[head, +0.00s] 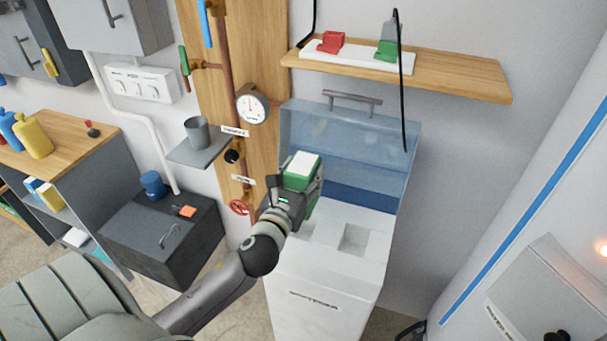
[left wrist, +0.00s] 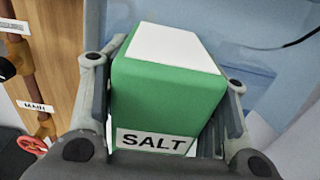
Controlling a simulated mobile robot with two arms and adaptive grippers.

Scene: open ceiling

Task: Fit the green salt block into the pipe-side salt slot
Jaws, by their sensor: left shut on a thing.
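My left gripper (head: 292,192) is shut on the green salt block (head: 299,178) and holds it above the left part of the white softener cabinet (head: 330,258). In the left wrist view the block (left wrist: 160,95) sits between both fingers, its white top up and its SALT label facing the camera. The cabinet's top has a recessed square slot (head: 354,239) at the right. Another recess (head: 305,230), on the pipe side, is partly hidden behind my gripper. The clear blue lid (head: 345,150) stands open behind. My right gripper is not in view.
Copper pipes (head: 224,60) with a gauge (head: 252,103) run up the wooden panel on the left. A small grey shelf with a cup (head: 197,132) juts out there. A wooden shelf (head: 460,78) hangs above the lid, and a black cable (head: 401,80) dangles in front of it.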

